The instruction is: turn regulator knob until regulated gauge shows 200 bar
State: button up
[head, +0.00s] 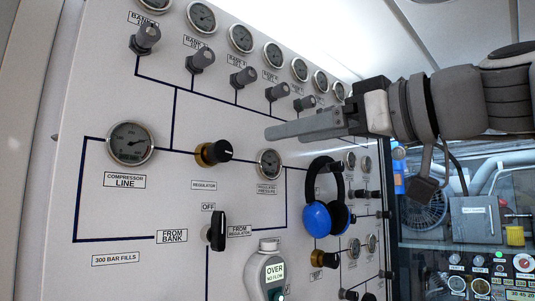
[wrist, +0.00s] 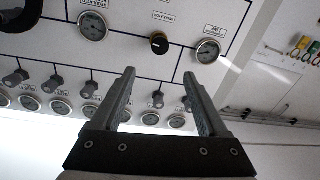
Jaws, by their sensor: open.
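The regulator knob (head: 214,152) is a black cap on a brass collar, fixed to the white panel above its REGULATOR label. It also shows in the wrist view (wrist: 159,42), beyond my fingertips. The regulated pressure gauge (head: 269,164) is round with a dark face, right of the knob in the head view; in the wrist view the gauge (wrist: 92,26) is left of the knob. Its reading is too small to tell. My gripper (head: 285,130) is open and empty, up and right of the knob in the head view, apart from it. Both fingers show in the wrist view (wrist: 160,80).
The compressor line gauge (head: 131,143) is left of the knob. A row of bank valves (head: 201,59) and gauges runs above. Clear space lies before the panel.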

aim_at(224, 150)
jog(key=p+x, duration=0.3)
jog(key=x, duration=1.3)
jog(key=shift+w+a+f, duration=0.1)
jog(key=shift+w+a, duration=0.15)
jog(key=shift+a, duration=0.05)
grip_shut()
jog(key=shift+f, duration=0.1)
jog(key=shift+m+b, duration=0.3)
jog(key=shift+m, duration=0.3)
jog(key=shift+m+b, duration=0.6)
jog(key=shift+m, duration=1)
